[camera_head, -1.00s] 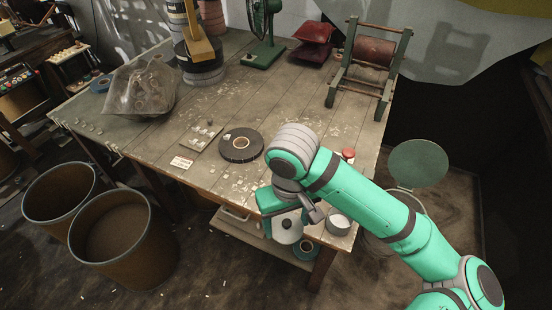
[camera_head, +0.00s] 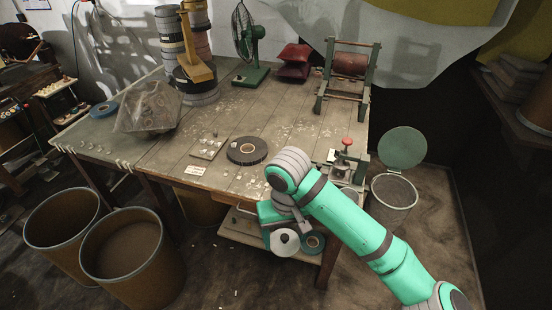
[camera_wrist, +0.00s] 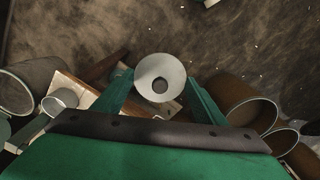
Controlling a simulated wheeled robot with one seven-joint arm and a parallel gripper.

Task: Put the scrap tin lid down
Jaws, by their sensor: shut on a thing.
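My gripper (camera_wrist: 158,95) is shut on a pale round lid with a dark centre knob, the scrap tin lid (camera_wrist: 150,67). The lid (camera_head: 276,241) also shows in the head view, below the front edge of the table and in front of the lower shelf. It is in the air, clear of the tabletop. A small round open tin (camera_wrist: 51,105) stands on the table's corner, left of my gripper in the wrist view. In the head view my arm hides part of that corner. I cannot tell for sure whether this is the scrap tin.
A mesh bin with a raised green lid (camera_head: 402,147) stands right of the table. Two brown bins (camera_head: 135,285) stand at front left.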

